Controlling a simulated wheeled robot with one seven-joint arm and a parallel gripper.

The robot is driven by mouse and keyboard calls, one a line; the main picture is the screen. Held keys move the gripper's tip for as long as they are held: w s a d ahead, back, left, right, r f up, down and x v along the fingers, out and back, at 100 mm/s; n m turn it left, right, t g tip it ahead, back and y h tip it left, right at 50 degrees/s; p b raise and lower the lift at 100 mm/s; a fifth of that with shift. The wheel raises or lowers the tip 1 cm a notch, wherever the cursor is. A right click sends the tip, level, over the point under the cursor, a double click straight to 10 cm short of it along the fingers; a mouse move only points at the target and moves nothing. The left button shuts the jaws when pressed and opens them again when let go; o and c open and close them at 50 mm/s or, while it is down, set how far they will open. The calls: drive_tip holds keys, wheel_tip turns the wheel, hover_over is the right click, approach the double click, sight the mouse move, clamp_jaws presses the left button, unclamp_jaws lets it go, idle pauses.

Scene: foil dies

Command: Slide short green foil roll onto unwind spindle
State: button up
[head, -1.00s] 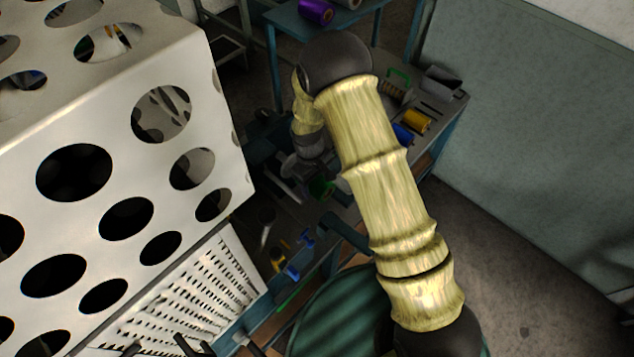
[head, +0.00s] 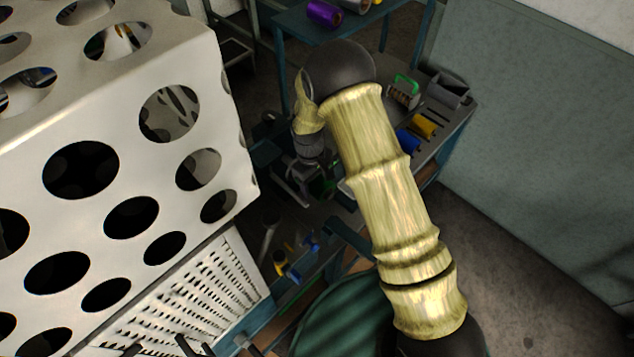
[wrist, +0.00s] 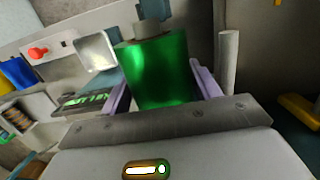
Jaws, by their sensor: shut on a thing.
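The short green foil roll (wrist: 158,72) is between the pale purple fingers of my gripper (wrist: 161,90) in the wrist view. My gripper is shut on it. A grey core end (wrist: 147,29) shows at the roll's far end. A plain grey rod (wrist: 228,62), possibly the unwind spindle, stands just right of the roll, apart from it. In the head view my gripper (head: 298,186) is low over the dark machine area, and only a sliver of green (head: 328,187) shows past my arm. I cannot tell the roll's exact height there.
A white perforated guard (head: 130,130) fills the left of the head view. The bench at right holds a yellow roll (head: 424,125), a blue roll (head: 407,141) and a grey bin (head: 450,90). A purple roll (head: 324,13) lies on the back table. A red button (wrist: 38,53) shows in the wrist view.

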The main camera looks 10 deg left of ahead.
drive_tip(key=shift+w+a, duration=0.3)
drive_tip(key=shift+a, duration=0.1)
drive_tip(key=o, duration=1.3)
drive_tip(key=shift+c, duration=0.2)
drive_tip(key=shift+r, duration=0.15)
wheel_tip(320, 180, up, 17)
drive_tip(key=w+a+b, duration=0.1)
drive_tip(key=b, duration=0.4)
drive_tip(key=shift+w+a, duration=0.15)
drive_tip(key=shift+a, duration=0.15)
